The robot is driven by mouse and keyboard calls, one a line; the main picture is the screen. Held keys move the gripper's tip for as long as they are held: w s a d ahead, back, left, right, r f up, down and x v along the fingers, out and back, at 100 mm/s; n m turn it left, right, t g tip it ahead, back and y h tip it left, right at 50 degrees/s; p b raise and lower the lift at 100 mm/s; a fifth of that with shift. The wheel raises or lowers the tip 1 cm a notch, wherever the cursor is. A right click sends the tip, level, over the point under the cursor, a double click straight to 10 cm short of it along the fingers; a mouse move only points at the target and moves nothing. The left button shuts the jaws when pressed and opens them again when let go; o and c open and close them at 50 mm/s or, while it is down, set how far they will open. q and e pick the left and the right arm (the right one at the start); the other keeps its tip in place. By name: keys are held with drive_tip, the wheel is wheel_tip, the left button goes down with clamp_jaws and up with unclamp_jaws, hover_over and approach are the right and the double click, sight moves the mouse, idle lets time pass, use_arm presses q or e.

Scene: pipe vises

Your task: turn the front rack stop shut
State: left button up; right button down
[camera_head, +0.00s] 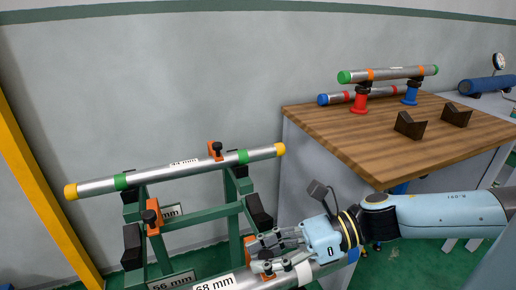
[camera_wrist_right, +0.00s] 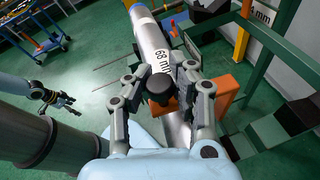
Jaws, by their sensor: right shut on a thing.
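The front rack stop is an orange block (camera_wrist_right: 226,94) with a black round knob (camera_wrist_right: 161,86), beside the grey pipe marked 68 mm (camera_wrist_right: 151,38). In the wrist view, my right gripper (camera_wrist_right: 164,80) has its fingers on both sides of the knob and is shut on it. In the head view, my right gripper (camera_head: 257,257) is low in the centre over the 68 mm pipe (camera_head: 213,284) and hides most of the stop. My left gripper (camera_wrist_right: 54,100) shows small at the left of the wrist view; its opening is unclear.
The green rack (camera_head: 195,223) holds a 44 mm pipe (camera_head: 185,171) higher at the back, with orange stops (camera_head: 153,216) on it. A wooden bench (camera_head: 400,140) with pipes and supports stands at the right. Open green floor shows left of the pipe in the wrist view.

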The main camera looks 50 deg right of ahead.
sight(273, 274)
drive_tip(key=shift+s+a+f, duration=0.4)
drive_tip(key=shift+s+f, duration=0.2)
drive_tip(key=shift+s, duration=0.15)
drive_tip(key=shift+s+f, duration=0.2)
drive_tip(key=c, duration=1.5)
unclamp_jaws()
drive_tip(key=shift+s, duration=0.1)
drive_tip(key=o, duration=0.4)
drive_tip(key=shift+s, duration=0.2)
drive_tip(key=shift+o, duration=0.2)
drive_tip(key=shift+d, duration=0.1)
drive_tip(key=v, duration=1.1)
drive_tip(key=shift+d+r, duration=0.25)
drive_tip(key=shift+r, duration=0.1)
